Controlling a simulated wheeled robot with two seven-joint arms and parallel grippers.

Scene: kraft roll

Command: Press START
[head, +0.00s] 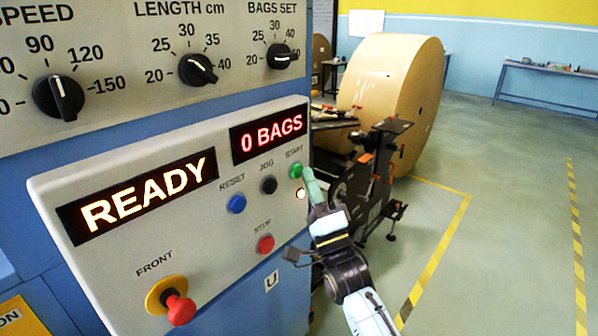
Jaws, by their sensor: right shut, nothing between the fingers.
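The green START button (296,171) is at the right edge of the white control panel (215,255), under the label START. My right gripper (309,178) is shut and empty. Its pale green fingertips are right beside the button and overlap its right edge in the head view. I cannot tell whether they touch it. The display (140,196) reads READY, and the smaller display (268,134) reads 0 BAGS. My left gripper is not in view.
A red FRONT knob (178,308) is lower left. A large kraft roll (390,85) stands behind. Floor on the right is clear.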

